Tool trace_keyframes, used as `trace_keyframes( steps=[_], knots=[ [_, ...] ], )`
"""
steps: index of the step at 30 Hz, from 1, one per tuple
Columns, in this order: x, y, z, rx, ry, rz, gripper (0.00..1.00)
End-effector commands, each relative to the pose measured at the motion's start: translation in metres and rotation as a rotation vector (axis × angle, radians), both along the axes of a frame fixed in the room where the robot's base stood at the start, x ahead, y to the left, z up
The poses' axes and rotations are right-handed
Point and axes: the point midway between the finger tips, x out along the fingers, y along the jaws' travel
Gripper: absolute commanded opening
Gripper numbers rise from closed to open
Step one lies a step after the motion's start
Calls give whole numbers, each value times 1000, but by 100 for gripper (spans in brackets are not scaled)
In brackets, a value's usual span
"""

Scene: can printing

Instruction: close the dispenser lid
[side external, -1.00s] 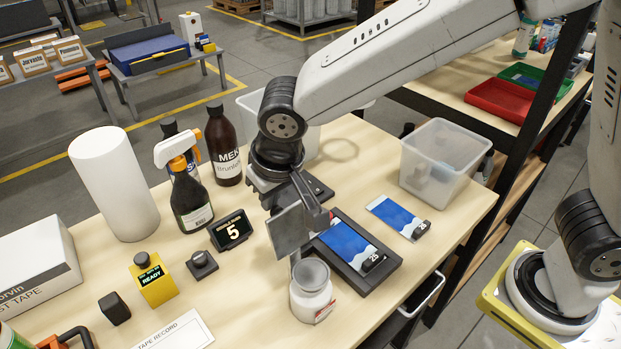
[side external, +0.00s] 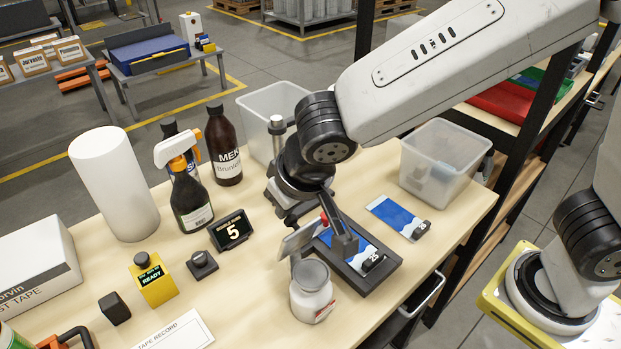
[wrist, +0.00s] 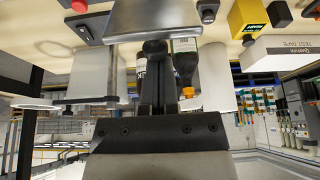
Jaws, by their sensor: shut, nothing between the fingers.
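My gripper (side external: 346,243) is shut and empty, pointing down just right of the plate, above the black tray. In the wrist view, the plate (wrist: 165,18) spans the top, close by my shut fingertips (wrist: 155,47); I cannot tell whether they touch. The jar cannot be made out there.
The black tray (side external: 384,274) with a blue printed sheet lies right of the jar. A loose blue card (side external: 391,213) and a clear bin (side external: 440,160) are beyond. Spray bottle (side external: 190,203), brown bottle (side external: 224,150) and counter display (side external: 231,231) stand left.

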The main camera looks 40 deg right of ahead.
Motion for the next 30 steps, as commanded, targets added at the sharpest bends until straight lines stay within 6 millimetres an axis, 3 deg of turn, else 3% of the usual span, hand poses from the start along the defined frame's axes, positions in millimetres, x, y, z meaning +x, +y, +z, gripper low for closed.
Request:
trace_keyframes(
  steps=[23, 30],
  knots=[
    [-30, 0, -2, -1, -132, 1, 0],
    [-50, 0, -9, -2, -131, 4, 0]
  ],
)
